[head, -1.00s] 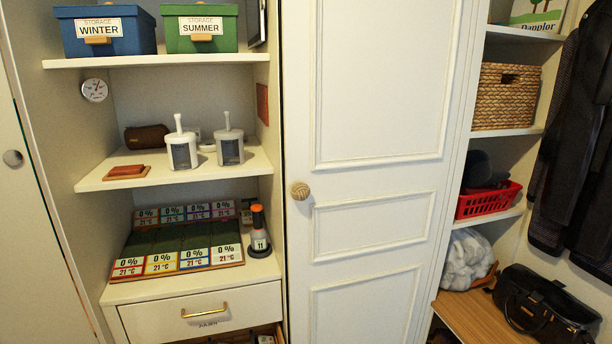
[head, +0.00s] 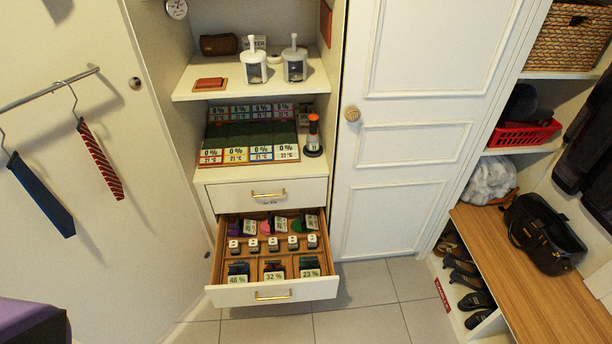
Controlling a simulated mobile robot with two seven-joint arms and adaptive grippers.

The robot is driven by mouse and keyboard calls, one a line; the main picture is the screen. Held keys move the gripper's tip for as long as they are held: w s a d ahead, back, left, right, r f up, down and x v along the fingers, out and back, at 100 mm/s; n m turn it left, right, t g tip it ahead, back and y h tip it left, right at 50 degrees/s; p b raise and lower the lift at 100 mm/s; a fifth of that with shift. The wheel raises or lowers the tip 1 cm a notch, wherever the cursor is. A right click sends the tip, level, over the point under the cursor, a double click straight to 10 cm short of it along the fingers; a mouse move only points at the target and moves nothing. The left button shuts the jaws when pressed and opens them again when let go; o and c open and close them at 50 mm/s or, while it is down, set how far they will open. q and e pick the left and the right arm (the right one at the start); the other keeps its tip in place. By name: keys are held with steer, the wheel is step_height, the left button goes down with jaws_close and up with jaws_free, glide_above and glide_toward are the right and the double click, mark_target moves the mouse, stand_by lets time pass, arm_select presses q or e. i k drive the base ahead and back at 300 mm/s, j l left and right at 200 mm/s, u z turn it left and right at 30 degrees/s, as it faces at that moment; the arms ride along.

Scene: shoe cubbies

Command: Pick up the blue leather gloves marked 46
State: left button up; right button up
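A dark bluish item with a white tag reading "46 %" (head: 238,272) lies in the front left compartment of the open lower drawer (head: 272,293). It looks like folded gloves, but it is too small to make out the leather. Beside it in the front row are a dark item tagged "32 %" (head: 274,270) in the middle and a dark green item tagged "23 %" (head: 309,266) on the right. Neither of my grippers shows in the head view.
Behind the front row sit several small white-tagged pieces (head: 273,243), then purple, pink and green tagged items. The closed drawer (head: 266,194) is above. Tiled floor (head: 350,325) is clear before the drawer. A wooden bench (head: 530,275) stands right; a purple object (head: 28,318) is lower left.

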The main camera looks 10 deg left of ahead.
mark_target(239, 273)
steer(key=u, duration=0.7)
